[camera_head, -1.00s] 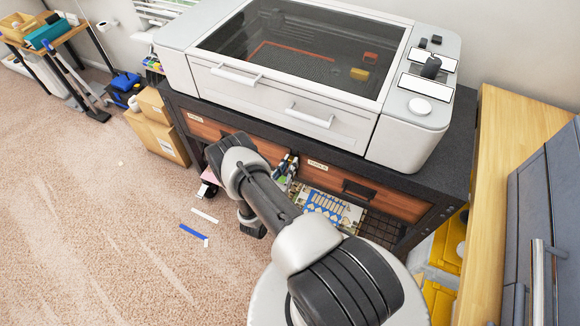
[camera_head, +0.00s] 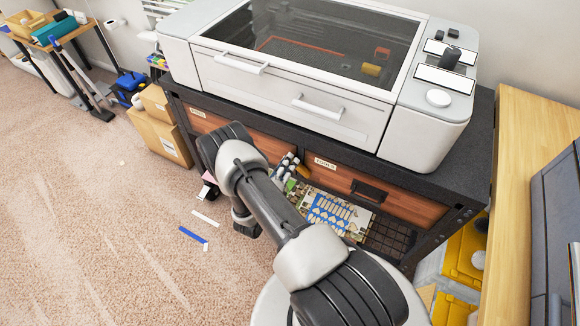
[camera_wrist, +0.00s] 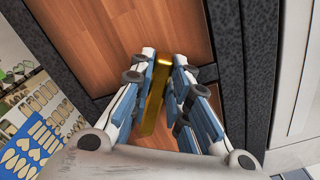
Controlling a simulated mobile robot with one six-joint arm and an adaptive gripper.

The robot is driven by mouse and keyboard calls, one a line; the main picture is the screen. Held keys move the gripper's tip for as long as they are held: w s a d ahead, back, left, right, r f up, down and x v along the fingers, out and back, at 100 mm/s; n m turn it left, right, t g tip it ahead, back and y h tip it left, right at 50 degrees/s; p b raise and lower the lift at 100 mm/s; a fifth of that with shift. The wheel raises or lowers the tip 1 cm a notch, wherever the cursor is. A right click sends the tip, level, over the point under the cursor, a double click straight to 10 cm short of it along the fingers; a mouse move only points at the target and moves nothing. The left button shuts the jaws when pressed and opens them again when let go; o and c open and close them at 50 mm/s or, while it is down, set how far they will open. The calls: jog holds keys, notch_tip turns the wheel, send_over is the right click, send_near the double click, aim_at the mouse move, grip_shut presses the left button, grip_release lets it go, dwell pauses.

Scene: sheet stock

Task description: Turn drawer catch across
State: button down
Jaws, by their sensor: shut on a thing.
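The brass-coloured catch (camera_wrist: 156,98) is a narrow bar between the fingers of my gripper (camera_wrist: 168,72) in the wrist view. The fingers are blue and white with dark pads, one on each side of the bar, and they are shut on it. Reddish-brown wooden drawer fronts (camera_wrist: 118,28) lie behind the bar, with dark frame strips beside them. In the head view, the fingers of my gripper (camera_head: 287,164) show in front of the drawers, partly hidden by my arm. The right drawer front (camera_head: 402,203) has a dark handle recess and a label, and looks closed.
A large white machine (camera_head: 300,105) stands on the dark bench above the drawers. Patterned sheets (camera_head: 335,212) lie on the shelf below. A wooden table (camera_head: 530,150) stands close at the right. Cardboard boxes (camera_head: 165,140) stand at the left. Carpet at the left is mostly clear.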

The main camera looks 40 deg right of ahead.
jog(key=shift+w+a+f+n+b, duration=0.1)
jog(key=shift+f+n, duration=0.2)
jog(key=shift+n, duration=0.75)
jog(key=shift+w+d+f+n+b, duration=0.15)
jog(key=shift+f+n, duration=0.15)
jog(key=shift+n, duration=0.8)
jog(key=shift+s+a+f+n+b, duration=0.15)
jog(key=shift+f+n, duration=0.15)
jog(key=shift+n, duration=0.75)
jog(key=shift+w, duration=0.1)
jog(key=c, duration=1.5)
grip_release()
jog(key=v, duration=1.2)
jog(key=shift+w, duration=0.1)
